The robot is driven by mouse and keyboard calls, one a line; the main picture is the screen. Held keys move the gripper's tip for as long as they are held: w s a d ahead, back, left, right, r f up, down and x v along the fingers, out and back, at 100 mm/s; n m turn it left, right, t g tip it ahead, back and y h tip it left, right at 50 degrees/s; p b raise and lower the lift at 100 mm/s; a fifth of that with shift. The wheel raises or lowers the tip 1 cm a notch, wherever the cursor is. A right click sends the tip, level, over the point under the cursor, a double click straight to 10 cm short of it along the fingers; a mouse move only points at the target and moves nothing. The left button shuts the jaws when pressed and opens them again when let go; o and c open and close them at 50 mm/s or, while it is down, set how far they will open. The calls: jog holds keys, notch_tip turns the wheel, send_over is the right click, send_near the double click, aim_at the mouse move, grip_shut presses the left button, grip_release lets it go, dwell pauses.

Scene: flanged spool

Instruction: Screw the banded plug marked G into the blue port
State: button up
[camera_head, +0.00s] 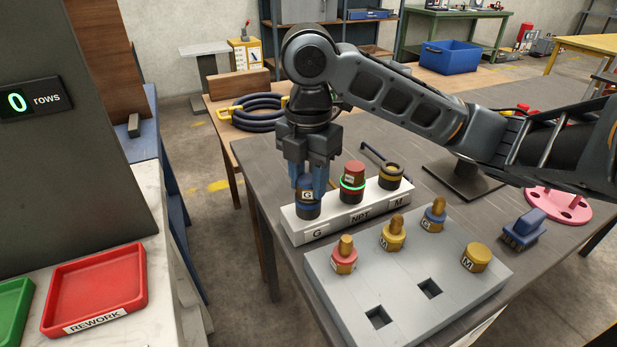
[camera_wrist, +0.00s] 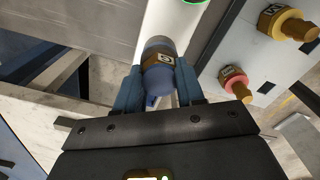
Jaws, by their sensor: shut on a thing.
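A blue plug with a brown band and a G label (camera_head: 307,195) is held upright between the fingers of my gripper (camera_head: 309,188). It stands over the G end of a white block (camera_head: 336,222), where a dark blue port (camera_head: 308,212) shows just below it. I cannot tell how deep the plug sits in the port. In the wrist view the plug (camera_wrist: 160,62) is between the blue fingers of my gripper (camera_wrist: 158,92), which are shut on it.
The block's NPT place holds a red plug (camera_head: 353,175) with a glowing green ring; its M place has a yellow-banded dark port (camera_head: 391,174). A grey tray (camera_head: 450,290) with several plugs and two empty square holes stands in front. A blue brush (camera_head: 522,230) lies right.

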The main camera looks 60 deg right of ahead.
aim_at(309, 179)
grip_shut()
jog(key=shift+r+m+p, duration=0.3)
jog(key=shift+m+p, duration=0.7)
jog(key=shift+m, duration=0.1)
jog(key=o, duration=0.6)
grip_release()
jog(key=shift+f+m, duration=0.25)
jog(key=shift+m, duration=0.15)
jog(key=o, duration=0.5)
jog(key=shift+r+p, duration=0.35)
jog(key=shift+r, duration=3.5)
